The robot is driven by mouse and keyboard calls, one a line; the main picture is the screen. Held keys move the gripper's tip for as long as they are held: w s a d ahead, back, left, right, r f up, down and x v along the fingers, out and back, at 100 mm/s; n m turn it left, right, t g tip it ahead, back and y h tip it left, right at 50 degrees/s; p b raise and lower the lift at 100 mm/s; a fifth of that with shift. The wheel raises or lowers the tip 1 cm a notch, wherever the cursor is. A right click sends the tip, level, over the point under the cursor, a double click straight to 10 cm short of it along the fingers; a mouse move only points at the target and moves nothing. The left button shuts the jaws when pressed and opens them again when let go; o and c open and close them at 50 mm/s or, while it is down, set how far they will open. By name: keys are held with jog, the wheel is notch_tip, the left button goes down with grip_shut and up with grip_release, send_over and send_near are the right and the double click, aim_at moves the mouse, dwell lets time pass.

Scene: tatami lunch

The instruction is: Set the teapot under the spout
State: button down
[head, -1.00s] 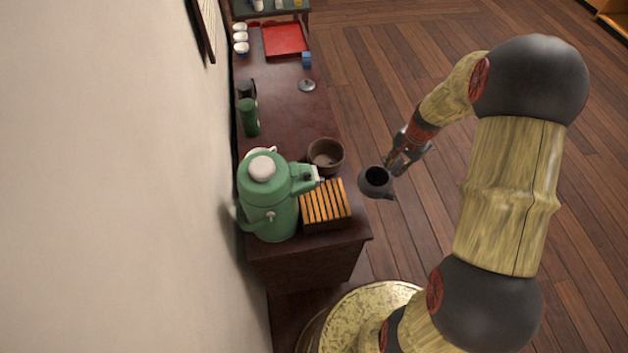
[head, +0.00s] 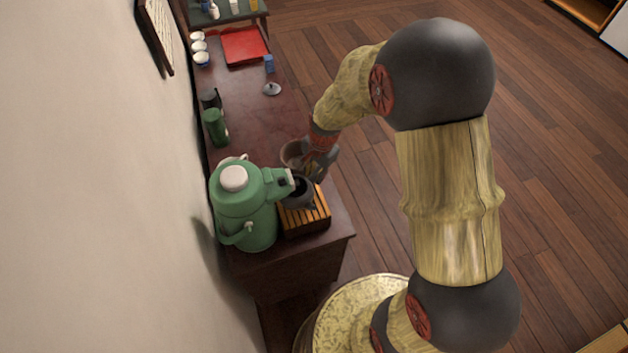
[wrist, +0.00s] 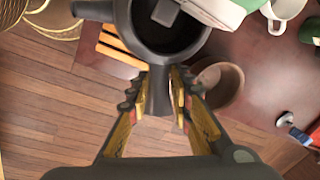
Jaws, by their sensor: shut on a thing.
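The dark grey teapot (head: 299,193) is open at the top and sits over the slatted wooden stand (head: 318,215), beneath the spout (head: 282,183) of the green dispenser (head: 246,207). I cannot tell whether its base touches the slats. My gripper (head: 312,172) is shut on the teapot's handle. In the wrist view the teapot (wrist: 160,50) is at the top, with its handle (wrist: 158,95) between my fingertips (wrist: 159,90). The dispenser's spout end (wrist: 205,10) overlaps the teapot's opening. The stand's slats (wrist: 122,50) show at left.
A brown bowl (head: 291,151) stands close behind my gripper. A small lid (head: 272,89), a green canister (head: 215,127) and a red tray (head: 244,46) are farther along the dark counter (head: 245,100). The wall (head: 100,180) borders the left side.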

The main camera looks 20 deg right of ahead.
aim_at(314, 181)
jog(key=shift+f+b, duration=0.6)
jog(key=shift+f, duration=1.2)
jog(key=shift+r, duration=0.1)
jog(key=c, duration=1.6)
grip_release()
